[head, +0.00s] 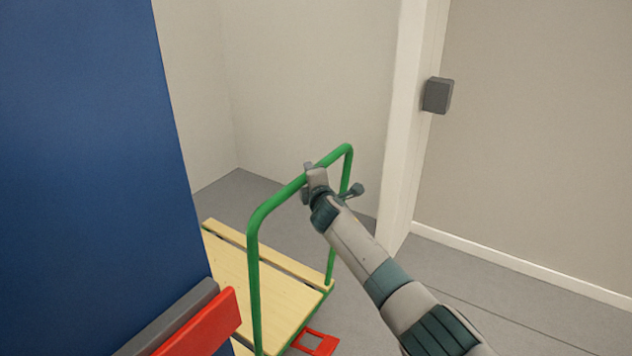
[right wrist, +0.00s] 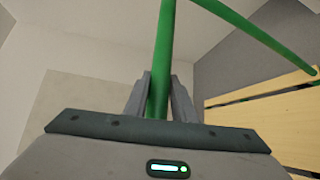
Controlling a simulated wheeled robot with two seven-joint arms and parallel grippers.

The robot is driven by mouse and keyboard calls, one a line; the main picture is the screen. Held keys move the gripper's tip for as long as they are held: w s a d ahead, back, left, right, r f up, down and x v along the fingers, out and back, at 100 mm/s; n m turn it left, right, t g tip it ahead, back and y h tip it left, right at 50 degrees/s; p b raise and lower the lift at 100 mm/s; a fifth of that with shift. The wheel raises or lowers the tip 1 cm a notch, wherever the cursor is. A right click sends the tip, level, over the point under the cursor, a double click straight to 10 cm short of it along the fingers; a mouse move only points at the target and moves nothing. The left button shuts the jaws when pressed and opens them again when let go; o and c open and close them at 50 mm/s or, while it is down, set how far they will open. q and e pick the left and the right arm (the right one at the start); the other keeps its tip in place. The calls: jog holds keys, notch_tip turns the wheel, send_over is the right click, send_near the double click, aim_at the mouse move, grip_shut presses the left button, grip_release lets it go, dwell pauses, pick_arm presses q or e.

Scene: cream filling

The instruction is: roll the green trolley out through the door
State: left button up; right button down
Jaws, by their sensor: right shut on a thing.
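The green trolley has a tubular green handle (head: 257,215) and a pale slatted wooden deck (head: 232,280). It stands on the grey floor, just right of the blue door panel (head: 85,150), which hides its left part. My right gripper (head: 314,173) is shut on the top bar of the handle. In the right wrist view, its two fingers sit on either side of the green tube (right wrist: 159,85). A red pedal-like frame (head: 329,347) shows low at the trolley's near end. My left gripper is not in view.
The blue door carries a red bar (head: 205,325) on a grey mount, close to the trolley's left. A white door post (head: 403,125) with a grey box (head: 438,95) stands right of the trolley. Beige walls (head: 300,80) rise behind. Open floor lies at lower right.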

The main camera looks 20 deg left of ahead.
jog(key=shift+r, duration=0.1)
jog(key=c, duration=1.5)
grip_release()
jog(key=shift+a, duration=0.1)
jog(key=shift+s, duration=0.15)
